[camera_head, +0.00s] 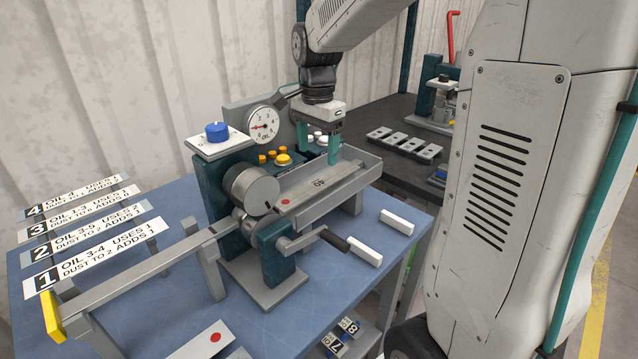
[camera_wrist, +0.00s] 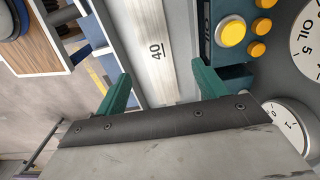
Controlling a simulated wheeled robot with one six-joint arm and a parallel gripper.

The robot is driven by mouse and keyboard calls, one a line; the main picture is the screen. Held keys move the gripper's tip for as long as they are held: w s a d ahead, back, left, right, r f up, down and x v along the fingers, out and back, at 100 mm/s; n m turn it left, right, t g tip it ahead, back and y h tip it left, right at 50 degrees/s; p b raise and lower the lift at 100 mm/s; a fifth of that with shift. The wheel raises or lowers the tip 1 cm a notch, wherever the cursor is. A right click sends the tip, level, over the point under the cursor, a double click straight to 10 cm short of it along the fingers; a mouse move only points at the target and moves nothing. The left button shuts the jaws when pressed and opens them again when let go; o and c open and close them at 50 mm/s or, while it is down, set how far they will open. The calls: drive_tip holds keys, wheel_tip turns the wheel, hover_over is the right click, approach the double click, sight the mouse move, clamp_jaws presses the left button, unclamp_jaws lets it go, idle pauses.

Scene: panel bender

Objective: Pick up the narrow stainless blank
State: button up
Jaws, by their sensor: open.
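A narrow pale metal strip (camera_head: 335,183) marked "40", with a red dot near its roller end, lies lengthwise in the tray of the bender; it looks like the narrow stainless blank. My gripper (camera_head: 318,148) is above the strip's far part, its two teal fingers pointing down. In the wrist view the strip (camera_wrist: 150,30) runs between the open fingers of my gripper (camera_wrist: 161,82), with space on both sides. Nothing is held. Whether the fingertips reach down to the strip's height I cannot tell.
The bender's tray wall (camera_head: 362,165) and yellow buttons (camera_head: 283,159) are close to my gripper, as is the oil dial (camera_head: 262,125). A crank handle (camera_head: 335,240) sticks out in front. White blocks (camera_head: 397,222) lie on the blue table. Another red-dotted piece (camera_head: 200,346) lies in front.

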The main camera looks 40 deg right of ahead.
sight(319, 182)
drive_tip(key=f, duration=0.6)
drive_tip(key=shift+s+f, duration=0.25)
drive_tip(key=shift+c, duration=0.3)
drive_tip(key=c, duration=1)
drive_tip(key=shift+r, duration=0.1)
drive_tip(key=shift+c, duration=0.2)
